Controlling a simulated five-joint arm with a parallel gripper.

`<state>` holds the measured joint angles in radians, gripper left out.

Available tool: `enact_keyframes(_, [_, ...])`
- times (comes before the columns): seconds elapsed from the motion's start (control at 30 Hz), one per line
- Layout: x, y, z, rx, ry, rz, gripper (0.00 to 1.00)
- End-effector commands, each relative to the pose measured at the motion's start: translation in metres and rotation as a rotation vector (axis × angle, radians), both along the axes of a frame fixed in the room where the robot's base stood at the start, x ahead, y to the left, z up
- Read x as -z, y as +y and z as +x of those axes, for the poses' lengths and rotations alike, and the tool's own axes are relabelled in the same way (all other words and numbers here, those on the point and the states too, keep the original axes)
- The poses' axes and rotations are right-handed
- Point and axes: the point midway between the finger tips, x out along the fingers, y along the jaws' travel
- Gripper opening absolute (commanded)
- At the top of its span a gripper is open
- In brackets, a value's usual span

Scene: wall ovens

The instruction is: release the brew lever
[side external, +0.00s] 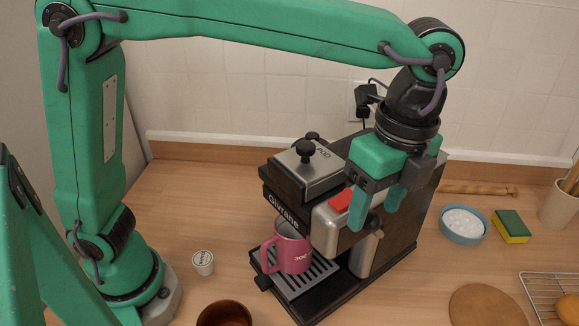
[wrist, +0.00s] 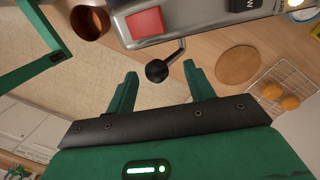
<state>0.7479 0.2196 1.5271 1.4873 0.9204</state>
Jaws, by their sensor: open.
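The brew lever (wrist: 180,48), a thin metal arm ending in a black ball knob (wrist: 156,71), sticks out from the coffee machine in the wrist view. My gripper (side external: 375,213) is open, its two green fingers pointing down at the machine's right front. In the wrist view the knob appears between the two fingertips, with a gap on each side. I cannot tell how far the knob is from the fingers in depth. In the side view the fingers and machine hide this lever. The coffee machine (side external: 285,212) has a red patch (side external: 341,200) on its silver front part.
A pink mug (side external: 288,253) stands on the drip tray (side external: 309,279). A pod (side external: 203,262) and a brown bowl (side external: 224,314) are to the left. A blue bowl (side external: 463,239), sponge (side external: 511,227), round board (side external: 485,306) and wire rack (side external: 545,287) are to the right.

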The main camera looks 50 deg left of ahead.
Motion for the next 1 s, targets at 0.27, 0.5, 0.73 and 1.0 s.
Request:
enact_keyframes(0.27, [-0.033, -0.002, 0.003, -0.001, 0.0, 0.0, 0.53])
enact_keyframes(0.5, [-0.053, -0.003, 0.004, -0.001, 0.001, 0.001, 0.53])
enact_keyframes(0.73, [-0.06, -0.003, 0.004, -0.001, 0.003, 0.002, 0.53])
enact_keyframes(1.0, [-0.059, -0.003, 0.004, 0.0, 0.002, 0.002, 0.39])
